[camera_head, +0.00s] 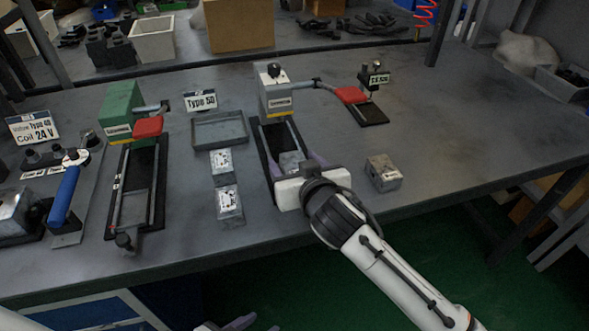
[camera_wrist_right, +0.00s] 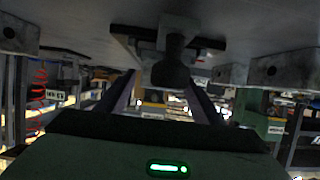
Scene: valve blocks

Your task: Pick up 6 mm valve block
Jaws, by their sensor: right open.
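Small grey metal valve blocks show in the head view. One stands alone on the bench (camera_head: 384,172) right of my right gripper, and two stand in a column left of it, a rear block (camera_head: 222,163) and a front block (camera_head: 229,203). I cannot read which is 6 mm. My right gripper (camera_head: 290,161) is open at the front of that fixture, a finger to each side. Its fingers (camera_wrist_right: 160,98) also show in the right wrist view. Purple-grey tips of my left gripper (camera_head: 238,323) show at the bottom edge.
The middle fixture (camera_head: 260,150) has a red-handled arm (camera_head: 350,95). A similar fixture (camera_head: 160,190) stands left. An empty grey tray (camera_head: 219,130) lies behind the block column. A blue-handled tool (camera_head: 65,195) is at far left.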

